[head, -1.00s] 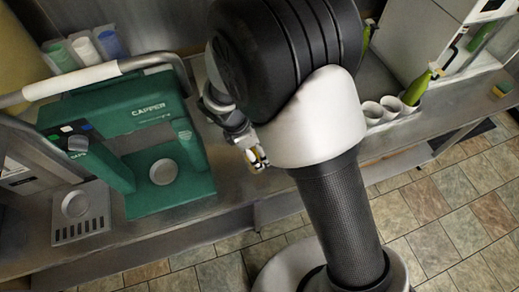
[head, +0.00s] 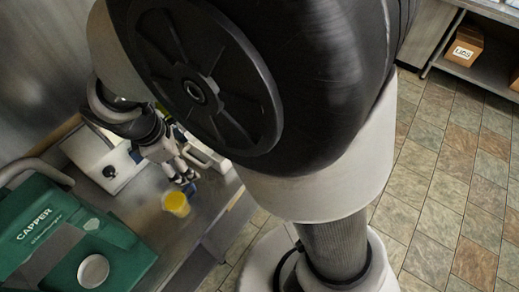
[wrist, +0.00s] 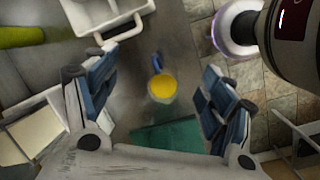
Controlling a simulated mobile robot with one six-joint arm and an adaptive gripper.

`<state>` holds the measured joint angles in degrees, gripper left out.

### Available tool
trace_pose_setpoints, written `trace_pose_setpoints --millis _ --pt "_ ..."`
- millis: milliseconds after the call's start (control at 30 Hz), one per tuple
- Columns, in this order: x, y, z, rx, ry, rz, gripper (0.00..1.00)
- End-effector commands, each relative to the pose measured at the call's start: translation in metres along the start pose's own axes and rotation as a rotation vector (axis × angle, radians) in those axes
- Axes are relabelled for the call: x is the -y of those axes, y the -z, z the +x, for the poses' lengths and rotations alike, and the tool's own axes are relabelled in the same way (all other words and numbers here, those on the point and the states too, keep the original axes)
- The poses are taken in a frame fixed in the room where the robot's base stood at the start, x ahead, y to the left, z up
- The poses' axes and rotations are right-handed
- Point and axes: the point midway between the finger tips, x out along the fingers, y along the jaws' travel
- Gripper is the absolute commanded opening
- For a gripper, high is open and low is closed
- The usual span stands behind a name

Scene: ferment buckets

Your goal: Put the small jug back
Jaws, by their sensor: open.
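A small jug (head: 176,203) with yellow contents stands on the steel counter, just right of the green capper. In the wrist view the jug (wrist: 162,90) is upright below my gripper, seen from above, with a blue handle pointing up in the picture. My gripper (head: 184,178) is open and empty. In the wrist view its blue-padded fingers (wrist: 159,72) are spread wide on the left and right of the jug, apart from it. How high the fingertips are above the jug is hard to tell.
The green capper (head: 45,225) stands at the left, and its teal base (wrist: 175,137) lies close to the jug. A white tray (wrist: 92,26) with a handle and a green bottle (wrist: 20,37) are beyond the jug. The counter edge and tiled floor are at the right.

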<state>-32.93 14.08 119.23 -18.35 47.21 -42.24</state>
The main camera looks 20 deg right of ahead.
Motion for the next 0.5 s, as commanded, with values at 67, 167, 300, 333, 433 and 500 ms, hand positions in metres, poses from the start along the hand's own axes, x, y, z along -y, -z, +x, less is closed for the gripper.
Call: trace_pose_setpoints --millis 67,167,300,333,433,500 --pt "0.004 -0.043 -0.029 -0.043 -0.015 0.227 0.76" --pt "0.018 -0.087 -0.057 -0.095 -0.025 0.505 0.76" --pt "0.050 -0.139 -0.086 -0.174 -0.040 0.885 0.76" --pt "0.058 -0.147 -0.091 -0.191 -0.042 0.963 0.76" --pt "0.083 -0.170 -0.102 -0.249 -0.051 1.196 0.76" --pt "0.099 -0.179 -0.106 -0.284 -0.055 1.327 0.76"
